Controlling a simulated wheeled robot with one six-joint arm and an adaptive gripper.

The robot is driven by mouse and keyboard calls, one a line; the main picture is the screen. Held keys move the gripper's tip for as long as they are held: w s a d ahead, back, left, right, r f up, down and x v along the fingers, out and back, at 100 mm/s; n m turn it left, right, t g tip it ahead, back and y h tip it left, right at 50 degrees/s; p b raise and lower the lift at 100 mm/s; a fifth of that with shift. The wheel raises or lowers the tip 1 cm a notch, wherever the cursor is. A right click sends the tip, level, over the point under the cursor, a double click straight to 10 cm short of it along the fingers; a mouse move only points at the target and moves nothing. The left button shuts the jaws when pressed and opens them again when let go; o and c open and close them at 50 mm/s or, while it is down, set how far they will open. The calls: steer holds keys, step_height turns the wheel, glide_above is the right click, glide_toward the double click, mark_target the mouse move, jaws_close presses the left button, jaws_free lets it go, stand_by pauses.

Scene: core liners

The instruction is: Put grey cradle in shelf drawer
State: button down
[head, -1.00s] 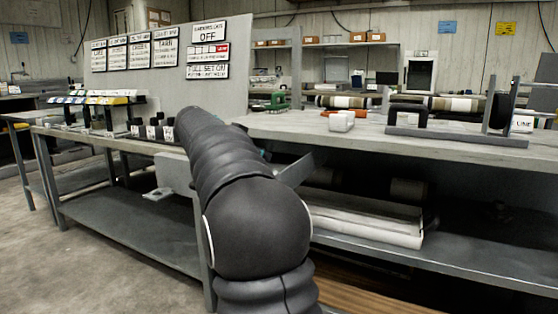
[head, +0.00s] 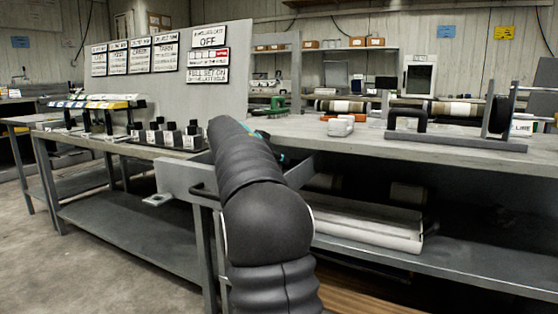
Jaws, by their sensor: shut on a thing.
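A grey cradle (head: 182,180) with flat plates and a dark handle shows at both sides of my arm, in front of the bench edge. A small tab with a hole juts from its lower left, and another plate shows right of the arm. Its middle is hidden behind my arm. My gripper's fingers are also hidden there; only a bit of teal shows near the wrist. The cradle moves with the arm and is held off the floor and bench. I cannot make out a clear shelf drawer; a long white box (head: 372,225) lies on the shelf under the right bench.
The right bench top (head: 375,148) carries another grey stand (head: 455,142) with a black handle, an orange-white item (head: 341,126) and a green tool (head: 275,106). The left table (head: 95,135) carries several black-and-white blocks. Its lower shelf (head: 130,220) is bare.

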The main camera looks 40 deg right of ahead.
steer(key=shift+f, duration=0.15)
steer(key=c, duration=1)
jaws_free()
steer(key=shift+o, duration=0.2)
steer(key=shift+r, duration=0.2)
steer(key=v, duration=0.7)
steer(key=shift+a, duration=0.25)
